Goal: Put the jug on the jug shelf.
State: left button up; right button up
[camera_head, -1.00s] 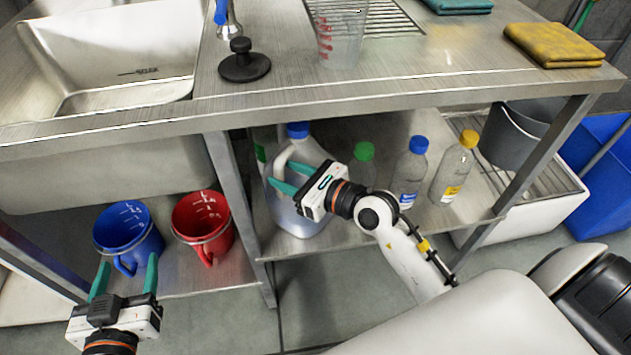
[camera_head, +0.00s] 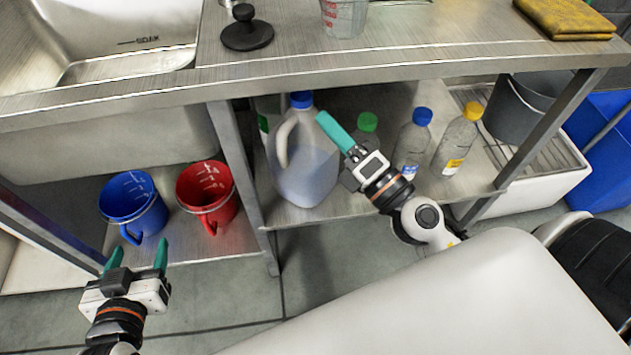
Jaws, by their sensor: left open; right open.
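A clear measuring jug with red markings (camera_head: 344,16) stands on the steel counter, cut by the top edge. A blue jug (camera_head: 133,207) and a red jug (camera_head: 206,197) stand on the lower left shelf (camera_head: 187,253). A translucent container with a handle and blue cap (camera_head: 309,165) stands on the lower right shelf (camera_head: 357,223). My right gripper (camera_head: 330,124) is open, in front of and right of that container's upper part; one finger shows clearly, and contact cannot be told. My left gripper (camera_head: 137,256) is open and empty, in front of and below the blue jug.
Bottles with green (camera_head: 367,122), blue (camera_head: 414,138) and yellow (camera_head: 456,144) caps stand right of the container. A black plunger-like stopper (camera_head: 247,32) and yellow cloth (camera_head: 566,17) lie on the counter. Its front edge overhangs both lower shelves; steel legs stand between and beside them.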

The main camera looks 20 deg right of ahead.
jog(key=s+a+f+m+g+h, duration=0.1)
jog(key=f+m, duration=0.4)
jog(key=m, duration=0.7)
jog(key=s+a+f+m+g+h, duration=0.1)
jog(key=f+m+g, duration=0.4)
jog(key=m, duration=0.7)
jog(key=a+h, duration=0.1)
jog(key=a, duration=0.1)
jog(key=shift+a+f+m+g, duration=0.3)
jog(key=shift+g, duration=0.1)
jog(key=shift+s, duration=0.1)
dwell(0.3)
